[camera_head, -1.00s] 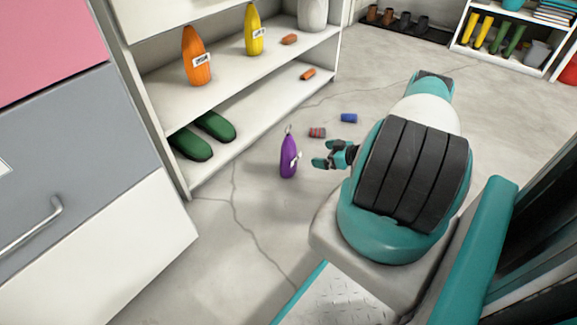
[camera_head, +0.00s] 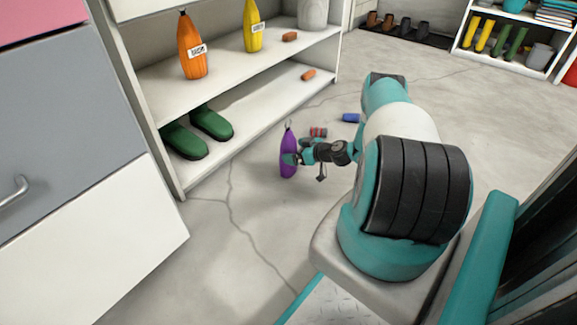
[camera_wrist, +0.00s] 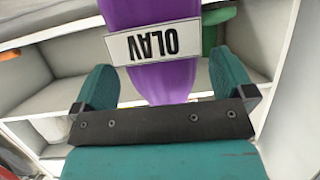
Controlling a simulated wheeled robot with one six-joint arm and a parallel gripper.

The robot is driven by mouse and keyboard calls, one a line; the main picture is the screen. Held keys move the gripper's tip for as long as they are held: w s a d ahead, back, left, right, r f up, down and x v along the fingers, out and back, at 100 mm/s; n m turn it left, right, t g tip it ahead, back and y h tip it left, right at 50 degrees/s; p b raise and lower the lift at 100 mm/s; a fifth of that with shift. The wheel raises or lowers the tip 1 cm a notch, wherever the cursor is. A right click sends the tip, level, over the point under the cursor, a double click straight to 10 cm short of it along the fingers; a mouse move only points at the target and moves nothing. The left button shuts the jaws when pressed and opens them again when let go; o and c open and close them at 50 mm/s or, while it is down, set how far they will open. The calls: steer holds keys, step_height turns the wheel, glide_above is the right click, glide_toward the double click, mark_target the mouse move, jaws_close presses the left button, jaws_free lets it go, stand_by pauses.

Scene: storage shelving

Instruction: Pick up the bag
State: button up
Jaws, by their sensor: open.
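The bag is a narrow purple pouch (camera_head: 288,160) with a loop on top, standing on the floor in front of the shelf. In the wrist view the purple bag (camera_wrist: 165,82) fills the upper middle, with a white label reading "OLAV" upside down. My gripper (camera_head: 293,158) is at the bag in the head view. In the wrist view my open gripper (camera_wrist: 168,88) has one teal finger on each side of the bag, with gaps showing between them and it.
A white shelf (camera_head: 262,118) stands behind, holding an orange bag (camera_head: 192,60), a yellow bag (camera_head: 252,38) and green shoes (camera_head: 185,142). A striped roll (camera_head: 318,132) and a blue roll (camera_head: 351,117) lie on the floor nearby. A drawer cabinet (camera_head: 90,220) stands left.

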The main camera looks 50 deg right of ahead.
mark_target(289, 150)
steer(key=shift+w+a+f+b, duration=0.15)
steer(key=shift+w+f+b, duration=0.75)
steer(key=shift+w, duration=0.75)
steer(key=shift+r, duration=0.1)
steer(key=c, duration=1.3)
step_height(289, 150, up, 20)
steer(key=p, duration=1.1)
